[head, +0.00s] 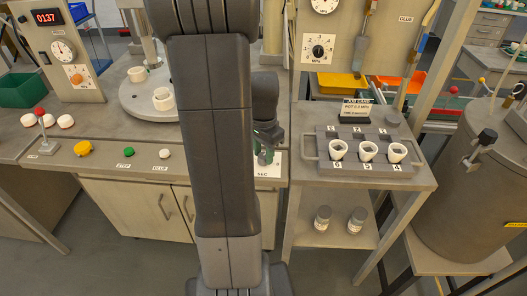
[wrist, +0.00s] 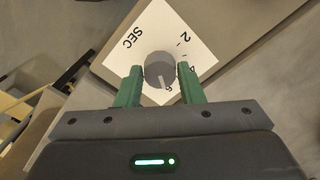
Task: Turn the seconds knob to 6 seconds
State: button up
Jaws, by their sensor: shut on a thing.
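The seconds knob (wrist: 159,67) is a round grey knob on a white dial plate (wrist: 152,30) marked SEC, with 2, 4 and 6. My gripper (wrist: 159,74) has its green fingers shut on the knob, one on each side. A pale pointer line on the knob's lower side points toward the 6. In the head view my gripper (head: 265,151) is partly behind my arm, over the plate (head: 269,172) at the counter's front edge. The knob itself is hidden there.
The counter to the left holds a yellow knob (head: 83,148), a green STEP button (head: 129,152) and a white button (head: 165,153). A grey tray (head: 321,146) with several white cups stands on the cart to the right.

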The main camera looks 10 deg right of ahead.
aim_at(264, 156)
jog(key=o, duration=1)
jog(key=shift+r, duration=0.15)
notch_tip(264, 156, up, 14)
jog(key=shift+f+p, duration=0.2)
jog(key=shift+p, duration=0.35)
jog(key=shift+f, duration=0.15)
notch_tip(264, 156, down, 14)
jog(key=shift+r+b, duration=0.15)
jog(key=shift+b, duration=0.4)
